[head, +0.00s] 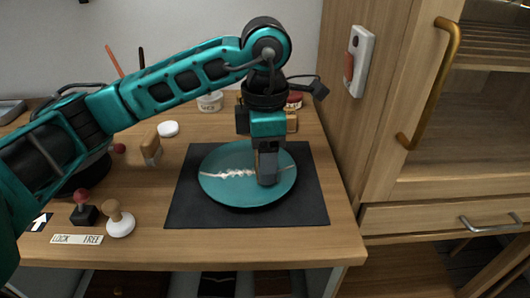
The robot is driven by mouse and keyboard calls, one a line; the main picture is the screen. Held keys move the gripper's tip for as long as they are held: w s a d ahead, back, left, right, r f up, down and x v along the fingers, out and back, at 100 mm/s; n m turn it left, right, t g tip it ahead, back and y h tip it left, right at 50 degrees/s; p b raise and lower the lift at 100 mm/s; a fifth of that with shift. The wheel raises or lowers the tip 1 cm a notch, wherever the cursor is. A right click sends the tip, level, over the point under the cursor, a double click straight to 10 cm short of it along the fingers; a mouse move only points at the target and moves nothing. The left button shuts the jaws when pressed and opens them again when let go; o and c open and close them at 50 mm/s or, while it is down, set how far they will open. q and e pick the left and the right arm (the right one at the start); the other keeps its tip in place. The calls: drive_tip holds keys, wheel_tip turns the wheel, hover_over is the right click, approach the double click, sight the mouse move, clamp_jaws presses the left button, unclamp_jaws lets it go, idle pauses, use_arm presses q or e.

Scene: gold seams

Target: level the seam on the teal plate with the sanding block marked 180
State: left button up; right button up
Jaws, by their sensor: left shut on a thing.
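The teal plate (222,187) lies on a dark mat. A pale, rough seam (232,174) runs across it from left to right. My left gripper (267,162) points down over the right part of the plate. It is shut on a small grey block (267,180), apparently a sanding block, which is mostly hidden by the fingers. The block is at the seam's right part and looks to be on or just above the plate; I cannot tell if it touches. No number can be read on it. My right gripper is not in view.
The dark mat (190,213) lies near the table's front edge. Left of it are a wood-and-grey block (151,149), a white lid (168,129), a white-based stamp (120,225) and a red-knobbed black piece (84,211). Behind stands a white tub (210,102). A cabinet (400,130) borders the right.

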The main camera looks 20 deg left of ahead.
use_arm(q)
drive_tip(key=shift+w+a, duration=0.15)
drive_tip(key=shift+w, duration=0.1)
drive_tip(key=shift+s+f+b, duration=0.1)
drive_tip(key=shift+s+b, duration=0.1)
drive_tip(key=shift+b, duration=0.1)
drive_tip(key=shift+w, duration=0.1)
